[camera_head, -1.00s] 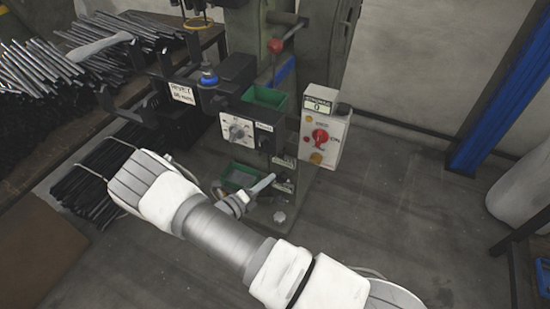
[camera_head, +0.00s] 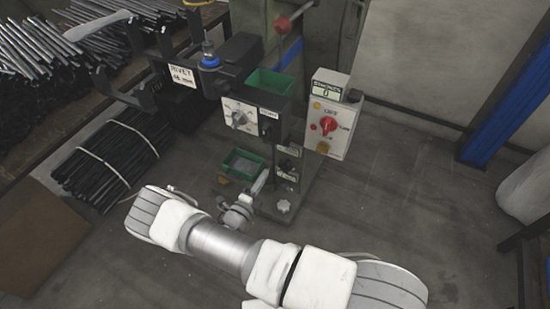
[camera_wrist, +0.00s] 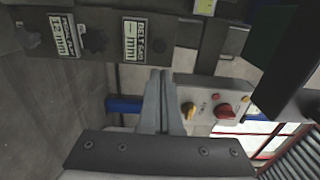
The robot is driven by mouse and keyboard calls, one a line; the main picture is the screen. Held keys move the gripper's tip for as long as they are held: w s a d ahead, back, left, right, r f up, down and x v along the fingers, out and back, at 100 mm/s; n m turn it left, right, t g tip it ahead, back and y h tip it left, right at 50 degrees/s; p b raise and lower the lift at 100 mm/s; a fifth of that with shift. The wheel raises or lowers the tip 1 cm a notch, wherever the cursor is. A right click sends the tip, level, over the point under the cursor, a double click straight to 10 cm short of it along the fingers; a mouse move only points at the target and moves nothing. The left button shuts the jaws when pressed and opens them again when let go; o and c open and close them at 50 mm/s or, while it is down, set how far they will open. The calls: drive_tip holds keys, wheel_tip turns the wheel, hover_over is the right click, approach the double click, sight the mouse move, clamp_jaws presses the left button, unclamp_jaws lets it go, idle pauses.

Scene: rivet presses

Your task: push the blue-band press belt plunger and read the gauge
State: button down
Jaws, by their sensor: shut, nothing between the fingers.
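The press with a blue band (camera_head: 209,62) around its upper post stands at the centre of the head view. A grey plate with a round dial (camera_head: 240,116) is on its front. In the wrist view a dark panel carries a BELT GAP label (camera_wrist: 136,40), whose value line shows only a dash before mm, and a 12 mm label (camera_wrist: 63,35). A dark knob (camera_wrist: 158,46) sits beside the BELT GAP label; I cannot tell whether it is the plunger. My gripper (camera_wrist: 161,74) is shut and empty just below the panel. It shows low at the press (camera_head: 264,176).
A white control box (camera_head: 330,122) with a red knob is right of the press. Green trays (camera_head: 243,164) are at the press. Bundles of dark rods (camera_head: 110,165) lie at the left. A blue post (camera_head: 510,80) stands at the right. Floor between post and press is clear.

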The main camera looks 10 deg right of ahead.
drive_tip(key=b, duration=0.3)
approach(285, 143)
drive_tip(key=x, duration=0.5)
drive_tip(key=shift+w+d+f, duration=0.1)
drive_tip(key=shift+d+f, duration=0.05)
drive_tip(key=shift+x, duration=0.75)
drive_tip(key=shift+b+x, duration=0.55)
drive_tip(key=shift+x, duration=0.4)
drive_tip(key=shift+w, duration=0.15)
drive_tip(key=shift+r, duration=0.2)
